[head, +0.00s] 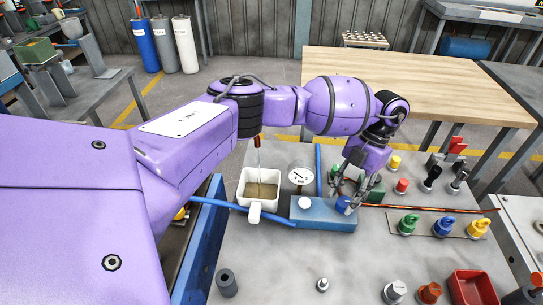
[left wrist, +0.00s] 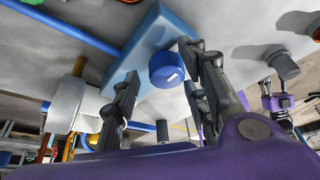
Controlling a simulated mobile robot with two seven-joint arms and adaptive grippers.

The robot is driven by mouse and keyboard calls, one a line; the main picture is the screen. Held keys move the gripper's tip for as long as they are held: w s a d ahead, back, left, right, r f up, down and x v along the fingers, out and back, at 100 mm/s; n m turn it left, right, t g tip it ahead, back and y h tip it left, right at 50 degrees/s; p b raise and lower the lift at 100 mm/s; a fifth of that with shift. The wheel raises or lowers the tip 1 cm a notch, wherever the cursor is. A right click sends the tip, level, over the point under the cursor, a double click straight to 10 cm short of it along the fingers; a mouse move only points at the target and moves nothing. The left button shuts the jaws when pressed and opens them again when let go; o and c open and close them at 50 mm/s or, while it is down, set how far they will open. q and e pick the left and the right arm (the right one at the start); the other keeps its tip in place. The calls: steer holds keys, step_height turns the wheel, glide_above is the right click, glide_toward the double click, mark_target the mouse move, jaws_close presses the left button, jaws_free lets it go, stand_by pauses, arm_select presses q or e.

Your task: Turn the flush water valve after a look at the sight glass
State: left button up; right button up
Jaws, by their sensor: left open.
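The blue valve knob (head: 344,204) sits at the right end of a blue block (head: 318,220) on the grey bench. My left gripper (head: 352,190) comes down over the knob with its fingers spread. In the left wrist view the knob (left wrist: 166,70) lies between the open fingers, nearer the right-hand ones; firm contact cannot be told. A round white gauge with a dark needle (head: 301,175) stands behind the block. I cannot tell which part is the sight glass. A small purple and dark shape (left wrist: 277,101) in the left wrist view may be my right gripper; its fingers are unclear.
A white tub of brownish liquid (head: 261,203) stands left of the block, with a blue hose beside it. Coloured knobs and a red tray (head: 472,289) occupy the right side. The front middle is mostly clear.

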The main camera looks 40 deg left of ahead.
arm_select(q)
steer(key=v, duration=1.1)
steer(key=shift+r, duration=0.2)
steer(key=shift+f, duration=0.1)
